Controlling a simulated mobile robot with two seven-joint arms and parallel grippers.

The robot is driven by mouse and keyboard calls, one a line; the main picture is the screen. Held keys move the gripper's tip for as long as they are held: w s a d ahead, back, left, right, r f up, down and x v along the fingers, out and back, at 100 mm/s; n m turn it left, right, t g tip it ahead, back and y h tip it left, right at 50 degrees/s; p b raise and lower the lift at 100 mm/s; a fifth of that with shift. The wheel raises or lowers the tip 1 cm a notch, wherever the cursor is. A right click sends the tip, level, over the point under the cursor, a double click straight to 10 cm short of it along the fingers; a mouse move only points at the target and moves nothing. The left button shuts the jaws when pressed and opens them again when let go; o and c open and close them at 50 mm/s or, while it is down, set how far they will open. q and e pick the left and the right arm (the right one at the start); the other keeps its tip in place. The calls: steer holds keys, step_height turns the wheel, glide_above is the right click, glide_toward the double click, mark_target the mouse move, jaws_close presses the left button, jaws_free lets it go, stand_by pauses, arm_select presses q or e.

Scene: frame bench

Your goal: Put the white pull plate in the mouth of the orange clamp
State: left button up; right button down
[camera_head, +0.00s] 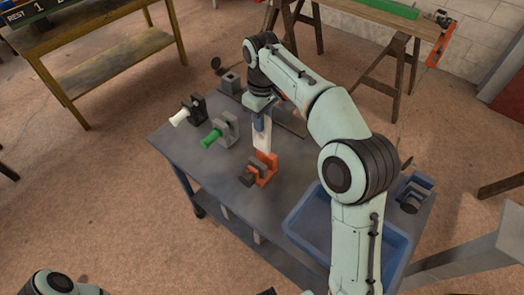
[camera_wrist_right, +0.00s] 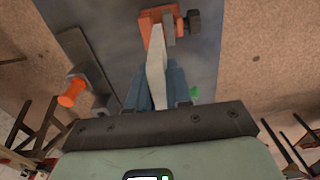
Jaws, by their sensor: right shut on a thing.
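My right gripper (camera_head: 262,124) points down over the bench and is shut on the white pull plate (camera_head: 261,138). The plate hangs roughly upright below the fingers. In the right wrist view the plate (camera_wrist_right: 156,72) stands out from between the blue-grey fingers (camera_wrist_right: 156,98). The orange clamp (camera_head: 265,165), with a dark screw knob, stands on the bench just below the plate. In the right wrist view the plate's far end overlaps the orange clamp (camera_wrist_right: 156,36) at its grey jaw. I cannot tell whether the plate's end is inside the mouth. My left gripper is not in view.
A green-handled clamp (camera_head: 213,136) and a white-handled clamp (camera_head: 188,112) stand left of the orange one. A blue tray (camera_head: 300,240) lies at the bench's front right. The bench front left is clear.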

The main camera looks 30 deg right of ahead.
mark_target(262, 145)
step_height(262, 145, down, 6)
steer(key=shift+w+f+b, duration=0.1)
steer(key=shift+w+b, duration=0.05)
steer(key=shift+b, duration=0.4)
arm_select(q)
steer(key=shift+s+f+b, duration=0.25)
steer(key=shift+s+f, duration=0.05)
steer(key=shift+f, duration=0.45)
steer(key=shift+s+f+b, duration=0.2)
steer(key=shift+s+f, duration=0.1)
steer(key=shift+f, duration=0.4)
arm_select(e)
steer(key=shift+f, duration=2.6)
steer(key=shift+f, duration=0.2)
steer(key=c, duration=1)
jaws_free()
steer(key=shift+c, duration=0.2)
step_height(262, 145, up, 12)
steer(key=p, duration=0.2)
steer(key=shift+r+p, duration=0.2)
steer(key=shift+p, duration=0.15)
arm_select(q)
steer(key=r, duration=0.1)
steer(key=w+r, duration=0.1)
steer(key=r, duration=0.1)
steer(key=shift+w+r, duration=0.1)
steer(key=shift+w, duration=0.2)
